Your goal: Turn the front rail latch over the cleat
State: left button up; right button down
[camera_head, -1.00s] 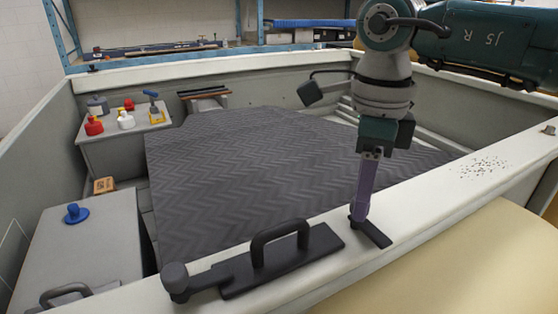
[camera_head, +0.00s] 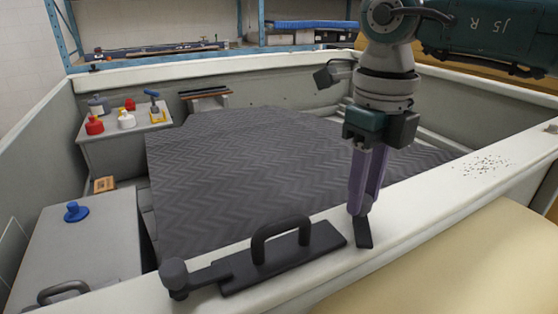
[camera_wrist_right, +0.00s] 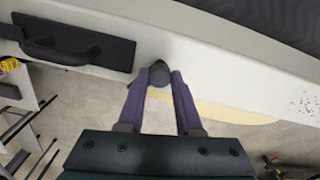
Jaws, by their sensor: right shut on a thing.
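My right gripper (camera_head: 358,210) comes down onto the white front rail and is shut on the latch (camera_head: 364,234), a short dark bar on the rail top. The bar's free end points toward the near edge of the rail. In the right wrist view the latch's rounded dark end (camera_wrist_right: 160,73) shows between the two purple fingers. Left of it on the rail lies a dark plate with a raised handle (camera_head: 282,255), apart from the bar. A dark round knob (camera_head: 174,273) stands at the plate's left end. I cannot tell which part is the cleat. My left gripper is out of view.
The front rail (camera_head: 425,200) runs along a shell with a dark ribbed floor (camera_head: 270,170). Bottles (camera_head: 95,124) stand on a ledge at the left. A blue knob (camera_head: 76,212) sits on a grey box.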

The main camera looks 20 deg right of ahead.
jog(key=m, duration=1)
jog(key=shift+r+m, duration=0.1)
jog(key=shift+m, duration=0.9)
jog(key=c, duration=0.6)
grip_release()
